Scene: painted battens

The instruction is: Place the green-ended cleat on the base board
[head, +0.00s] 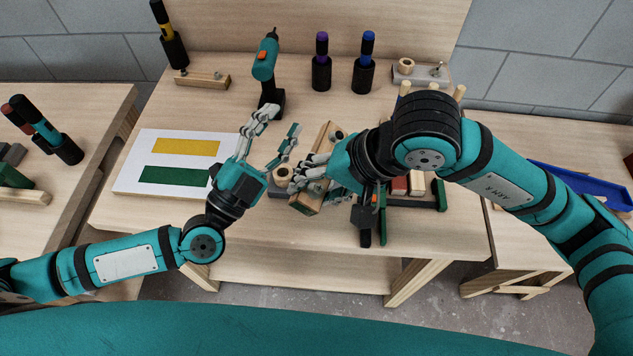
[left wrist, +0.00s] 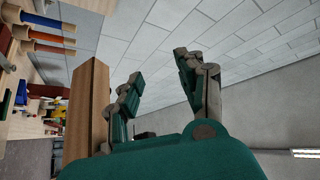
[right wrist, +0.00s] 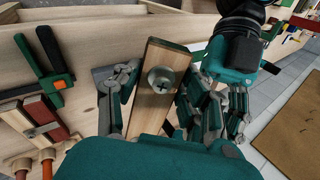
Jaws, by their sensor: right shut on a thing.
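My right gripper (head: 312,178) is shut on a wooden bar (head: 326,140), held above the front middle of the table. In the right wrist view this bar (right wrist: 153,108) lies between the fingers, with a round metal screw head on its face and a narrow dark green edge at its far end, so I take it for the green-ended cleat. A white board (head: 133,163) with a yellow and a green rectangle lies flat at the table's left; I take it for the base board. My left gripper (head: 274,135) is open and empty between the board and the bar.
A teal drill (head: 265,62) stands behind my left gripper. Purple (head: 321,55) and blue-handled (head: 366,55) tools stand in black holders at the back. Clamps and coloured blocks (head: 416,184) lie at the right, partly hidden by my right arm. The table's front left is clear.

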